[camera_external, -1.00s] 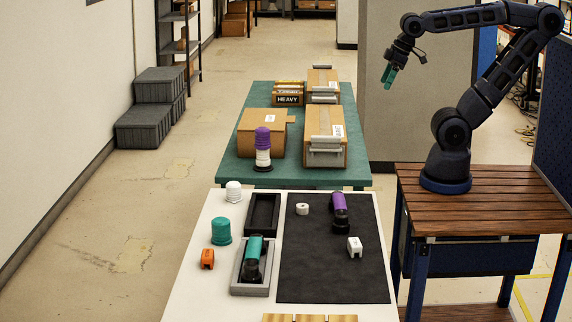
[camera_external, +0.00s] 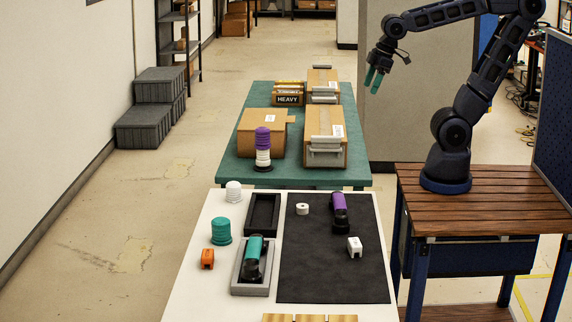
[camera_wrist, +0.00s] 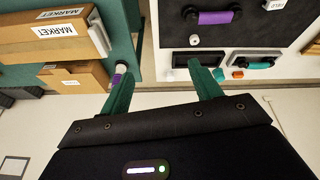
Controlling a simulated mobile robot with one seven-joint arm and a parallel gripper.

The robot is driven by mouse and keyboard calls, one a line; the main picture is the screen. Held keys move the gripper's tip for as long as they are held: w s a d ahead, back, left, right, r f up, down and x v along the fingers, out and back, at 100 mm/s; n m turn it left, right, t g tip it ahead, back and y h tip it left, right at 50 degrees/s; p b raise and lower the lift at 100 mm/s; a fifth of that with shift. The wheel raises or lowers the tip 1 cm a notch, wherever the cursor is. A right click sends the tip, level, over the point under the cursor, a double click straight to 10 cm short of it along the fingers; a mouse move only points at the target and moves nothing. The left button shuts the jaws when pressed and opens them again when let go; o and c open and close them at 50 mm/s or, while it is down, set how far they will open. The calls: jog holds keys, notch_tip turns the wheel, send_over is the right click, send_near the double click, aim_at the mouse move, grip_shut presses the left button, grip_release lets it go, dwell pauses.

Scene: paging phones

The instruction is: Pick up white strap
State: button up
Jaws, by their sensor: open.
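A white, strap-like block with a dark mark (camera_external: 354,247) stands on the right side of the black mat (camera_external: 320,270). A smaller white ring-like piece (camera_external: 302,208) lies near the mat's far left corner and also shows in the wrist view (camera_wrist: 194,40). I cannot tell for certain which one is called the strap. My gripper (camera_external: 372,84) has green fingers, open and empty. It hangs in the air, well above and beyond the mat, touching nothing. In the wrist view the fingers (camera_wrist: 160,85) are spread apart.
A purple device (camera_external: 339,206) lies on the mat. A teal device (camera_external: 253,252) sits in a grey tray (camera_external: 250,290), beside an empty black tray (camera_external: 262,213). An orange block (camera_external: 207,259), teal cap (camera_external: 221,231) and white cap (camera_external: 233,191) stand left. Boxes (camera_external: 325,138) fill the green table behind.

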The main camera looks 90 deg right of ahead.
jog(key=w+a+f+n+g, duration=0.1)
jog(key=w+a+f+n, duration=0.25)
jog(key=w, duration=0.55)
jog(key=n+g, duration=0.3)
jog(key=n, duration=0.7)
send_over(302, 206)
notch_tip(302, 206, down, 24)
jog(key=shift+m, duration=0.25)
jog(key=shift+d+f, duration=0.1)
jog(key=shift+f, duration=4.95)
jog(key=c, duration=1.1)
